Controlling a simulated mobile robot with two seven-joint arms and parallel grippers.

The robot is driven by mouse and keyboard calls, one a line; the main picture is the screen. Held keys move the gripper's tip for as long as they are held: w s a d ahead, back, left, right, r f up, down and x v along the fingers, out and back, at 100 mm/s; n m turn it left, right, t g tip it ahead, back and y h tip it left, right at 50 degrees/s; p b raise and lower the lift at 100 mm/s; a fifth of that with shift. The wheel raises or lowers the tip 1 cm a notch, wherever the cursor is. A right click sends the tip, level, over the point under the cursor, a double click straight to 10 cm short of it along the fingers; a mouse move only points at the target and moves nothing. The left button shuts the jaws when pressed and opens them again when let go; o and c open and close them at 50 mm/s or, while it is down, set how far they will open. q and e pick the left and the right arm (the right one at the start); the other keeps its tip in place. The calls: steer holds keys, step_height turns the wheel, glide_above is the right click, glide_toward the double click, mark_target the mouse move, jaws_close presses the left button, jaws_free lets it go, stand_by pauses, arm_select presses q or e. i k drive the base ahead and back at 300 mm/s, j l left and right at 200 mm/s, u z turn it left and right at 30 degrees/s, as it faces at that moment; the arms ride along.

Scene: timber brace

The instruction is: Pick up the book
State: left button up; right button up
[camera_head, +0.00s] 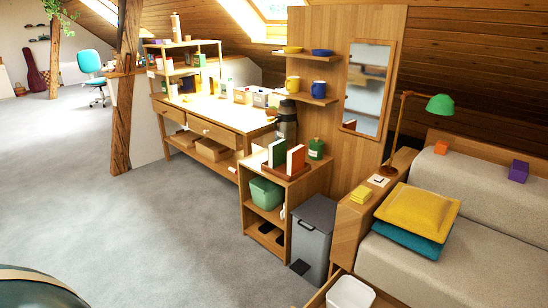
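Two books stand upright on top of a low wooden shelf unit (266,191) in the middle right of the head view. One is a green book (278,151) and the other is an orange-red book (296,160). They stand side by side with a small gap, in or on a brown holder (285,173). I cannot tell which one is the task's book. Neither of my grippers is in view.
A green bottle (316,149) stands right beside the books. A grey bin (313,236) stands by the shelf unit, and an open drawer (318,297) juts out in front. A sofa (470,250) fills the right. Grey floor (150,230) is clear at left.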

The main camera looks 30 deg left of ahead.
mark_target(276, 150)
steer(key=k+z, duration=0.2)
steer(key=z, duration=0.2)
steer(key=k+l+z, duration=0.1)
steer(key=k+z, duration=0.25)
steer(key=i+j+z, duration=0.15)
steer(key=j+z, duration=0.25)
steer(key=i+j+z, duration=0.1)
steer(key=z, duration=0.3)
steer(key=j, duration=1.5)
steer(key=i+j, duration=0.15)
steer(key=j, duration=2.85)
